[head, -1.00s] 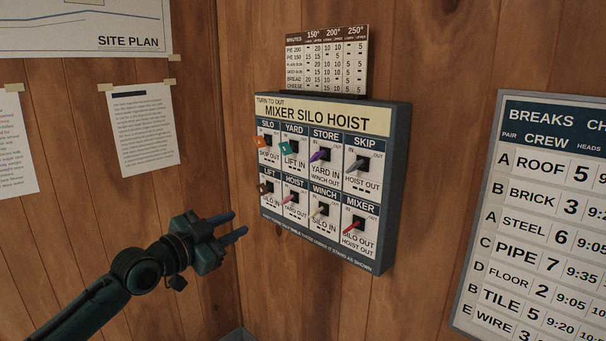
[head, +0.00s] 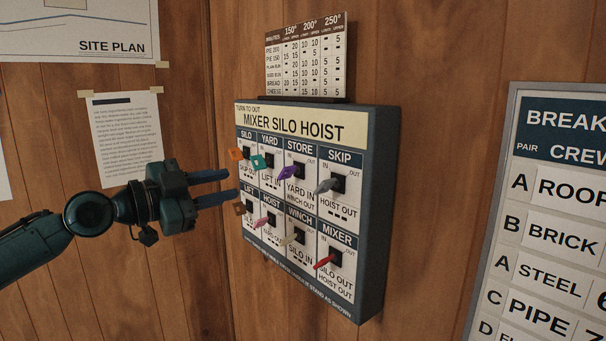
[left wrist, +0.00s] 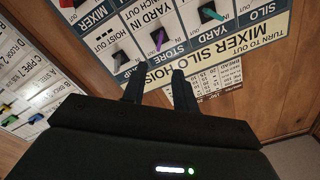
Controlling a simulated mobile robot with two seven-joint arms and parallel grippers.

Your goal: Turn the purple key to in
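The purple key (head: 288,172) is in the STORE switch, top row of the MIXER SILO HOIST panel (head: 293,124). In the head view its handle slants down and to the left. The purple key also shows in the left wrist view (left wrist: 158,39), just beyond the fingertips. My left gripper (head: 228,184) is open and empty, left of the panel, its fingers pointing right toward the keys. In the left wrist view the two fingers (left wrist: 157,78) stand apart with nothing between them. My right gripper is not in view.
Close beside it are the teal key (head: 259,162) in YARD and the grey key (head: 328,185) in SKIP. An orange key (head: 236,154), brown key (head: 240,208), pink key (head: 262,221), cream key (head: 290,239) and red key (head: 325,261) surround. A crew board (head: 550,220) hangs right.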

